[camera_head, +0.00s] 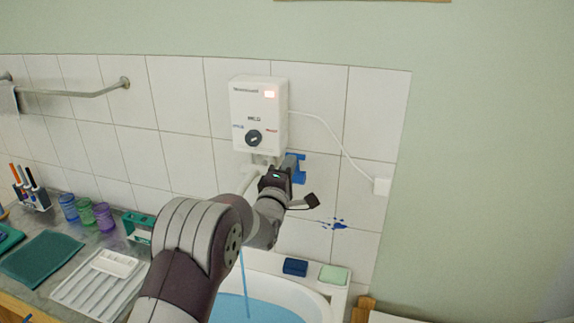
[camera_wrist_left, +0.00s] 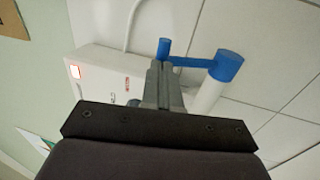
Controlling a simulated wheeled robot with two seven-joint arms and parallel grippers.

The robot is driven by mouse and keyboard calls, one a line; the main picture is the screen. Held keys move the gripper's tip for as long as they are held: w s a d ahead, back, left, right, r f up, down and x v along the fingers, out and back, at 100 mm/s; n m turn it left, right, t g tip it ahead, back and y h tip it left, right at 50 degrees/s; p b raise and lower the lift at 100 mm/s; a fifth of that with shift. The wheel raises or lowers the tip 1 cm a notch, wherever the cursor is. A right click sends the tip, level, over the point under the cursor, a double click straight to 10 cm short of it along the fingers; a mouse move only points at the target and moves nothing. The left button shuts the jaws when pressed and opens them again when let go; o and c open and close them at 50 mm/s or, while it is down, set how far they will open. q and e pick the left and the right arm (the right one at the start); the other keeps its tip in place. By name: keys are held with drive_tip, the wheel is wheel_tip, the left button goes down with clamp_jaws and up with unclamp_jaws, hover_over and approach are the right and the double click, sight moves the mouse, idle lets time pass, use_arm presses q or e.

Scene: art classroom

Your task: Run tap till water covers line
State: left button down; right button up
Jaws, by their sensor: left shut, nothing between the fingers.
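The white water heater (camera_head: 259,115) hangs on the tiled wall with a dark knob and a lit red display. Below it is the tap's blue lever (camera_head: 293,165), which also shows in the wrist view (camera_wrist_left: 229,65) on a white stem. My left gripper (camera_wrist_left: 163,70) is shut and empty, its fingertips close to the lever's small blue end peg; I cannot tell if they touch. A thin blue stream of water (camera_head: 244,285) falls into the white basin (camera_head: 318,297). Blue water (camera_head: 262,312) stands in it. My arm hides part of the basin, and I see no line.
A blue sponge (camera_head: 295,267) and a green one (camera_head: 333,274) lie on the basin's back ledge. At left the counter holds coloured jars (camera_head: 85,211), a white tray (camera_head: 78,290) and a green mat (camera_head: 42,257). A towel rail (camera_head: 95,91) is on the wall.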

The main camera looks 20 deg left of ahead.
use_arm(q)
drive_tip(key=w+r+g+p, duration=0.2)
drive_tip(key=w+g+p, duration=0.1)
drive_tip(key=shift+g, duration=0.3)
drive_tip(key=shift+w+r, duration=0.15)
drive_tip(key=shift+w, duration=0.3)
drive_tip(key=shift+d, duration=0.1)
